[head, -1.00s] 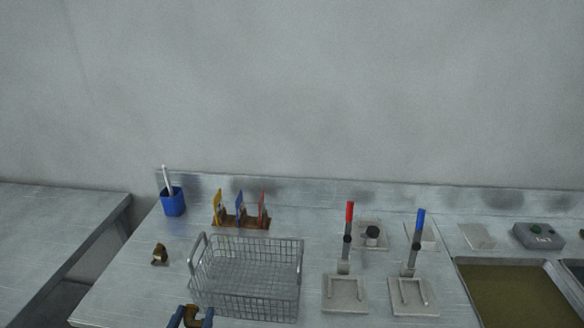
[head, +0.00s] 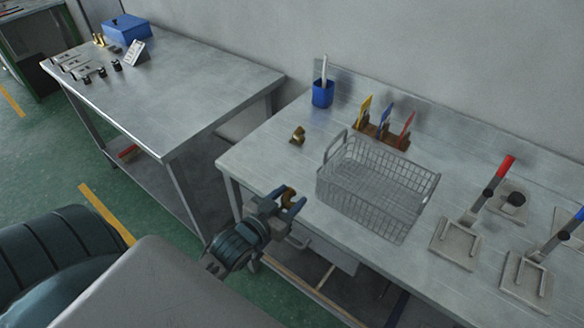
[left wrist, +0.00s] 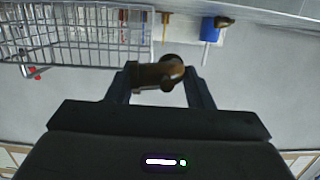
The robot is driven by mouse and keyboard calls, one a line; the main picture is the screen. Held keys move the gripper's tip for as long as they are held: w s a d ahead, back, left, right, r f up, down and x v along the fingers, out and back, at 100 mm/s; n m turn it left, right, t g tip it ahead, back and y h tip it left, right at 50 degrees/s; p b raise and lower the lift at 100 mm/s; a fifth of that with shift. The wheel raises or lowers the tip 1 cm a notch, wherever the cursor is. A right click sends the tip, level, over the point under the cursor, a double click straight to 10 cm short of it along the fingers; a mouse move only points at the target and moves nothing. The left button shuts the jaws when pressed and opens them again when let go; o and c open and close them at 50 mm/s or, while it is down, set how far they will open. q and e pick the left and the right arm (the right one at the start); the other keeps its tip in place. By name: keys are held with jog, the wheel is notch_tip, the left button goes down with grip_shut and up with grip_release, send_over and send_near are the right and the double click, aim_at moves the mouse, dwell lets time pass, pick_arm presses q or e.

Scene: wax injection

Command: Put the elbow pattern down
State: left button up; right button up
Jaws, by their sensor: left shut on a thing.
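My left gripper (head: 287,205) is shut on a brown elbow pattern (head: 290,194) near the front edge of the steel bench. In the left wrist view the elbow pattern (left wrist: 158,75) sits between the two fingers (left wrist: 160,88), with a round end towards the right. Another small brown-gold piece (head: 298,135) stands on the bench left of the wire basket; it also shows at the top of the left wrist view (left wrist: 224,22). My right gripper is not in view.
A wire basket (head: 345,205) stands on the bench (head: 262,160). Behind it are a blue cup (head: 322,94) with a white stick and a rack (head: 383,134) with coloured tags. Clamps with red and blue handles stand right. Bare bench surrounds the small piece. Another table (head: 200,75) stands left.

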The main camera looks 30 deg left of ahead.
pick_arm(q)
jog(key=shift+a+f, duration=0.15)
jog(key=shift+a, duration=0.05)
jog(key=shift+w+a, duration=0.2)
jog(key=shift+w, duration=0.2)
jog(key=p, duration=0.2)
send_over(291, 170)
jog(key=s+d, duration=0.1)
jog(key=s, duration=0.1)
jog(key=shift+d+f, duration=0.1)
jog(key=shift+f, duration=0.5)
jog(key=shift+w+a+f, duration=0.1)
jog(key=shift+w+a, duration=0.2)
jog(key=shift+w, duration=0.2)
jog(key=shift+w+a, duration=0.3)
jog(key=shift+w, duration=0.25)
notch_tip(291, 170, down, 3)
jog(key=shift+b, duration=0.4)
jog(key=shift+s, duration=0.1)
